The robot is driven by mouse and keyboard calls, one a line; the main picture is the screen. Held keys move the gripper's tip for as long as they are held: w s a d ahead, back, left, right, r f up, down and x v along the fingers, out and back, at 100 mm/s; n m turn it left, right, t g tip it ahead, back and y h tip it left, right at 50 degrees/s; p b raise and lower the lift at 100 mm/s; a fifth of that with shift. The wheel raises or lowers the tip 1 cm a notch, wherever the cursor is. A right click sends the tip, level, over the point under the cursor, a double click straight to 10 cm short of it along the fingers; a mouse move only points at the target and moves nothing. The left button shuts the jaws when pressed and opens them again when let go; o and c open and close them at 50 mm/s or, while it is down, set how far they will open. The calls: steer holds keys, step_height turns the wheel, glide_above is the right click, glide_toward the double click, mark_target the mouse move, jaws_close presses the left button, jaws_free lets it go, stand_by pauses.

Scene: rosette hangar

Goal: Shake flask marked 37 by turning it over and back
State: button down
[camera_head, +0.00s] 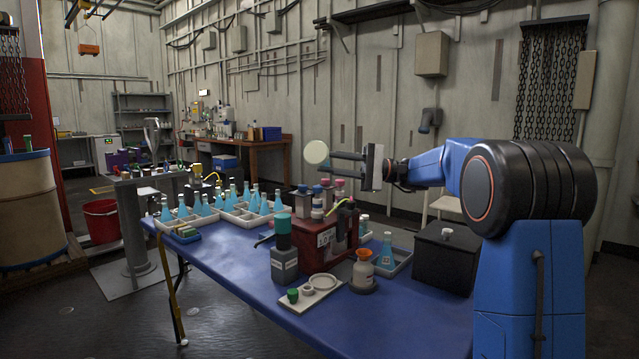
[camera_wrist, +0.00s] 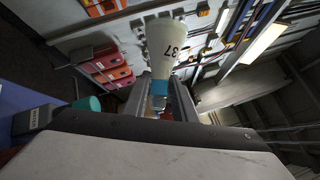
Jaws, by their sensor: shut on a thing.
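The flask marked 37 (camera_wrist: 168,42) is in my gripper (camera_wrist: 161,100), which is shut on its narrow end. In the wrist view its pale, wide body points away from the jaws, with the number 37 on its side and blue at the neck between the fingers. In the head view the flask (camera_head: 317,152) shows as a pale round base turned towards the camera, so it is tipped well off upright. My gripper (camera_head: 338,163) holds it in the air above the blue table (camera_head: 225,268), clear of everything on it.
White trays (camera_head: 237,219) with several blue flasks stand at the table's far left. A red box (camera_head: 325,243), a grey bottle with a teal cap (camera_head: 284,262), an orange-topped bottle (camera_head: 363,273) and a small tray with one flask (camera_head: 387,252) stand below. A black box (camera_head: 446,262) sits at right.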

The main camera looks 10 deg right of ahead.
steer(key=n+h, duration=0.1)
steer(key=n, duration=0.3)
steer(key=n+h, duration=0.2)
steer(key=n, duration=0.2)
steer(key=n+h, duration=0.2)
steer(key=n, duration=0.2)
stand_by(0.6)
steer(key=shift+m+y, duration=0.4)
steer(key=shift+m, duration=0.4)
steer(key=m+y, duration=0.2)
steer(key=m, duration=0.3)
steer(key=m+y, duration=0.2)
steer(key=m, duration=0.3)
steer(key=shift+m, duration=0.3)
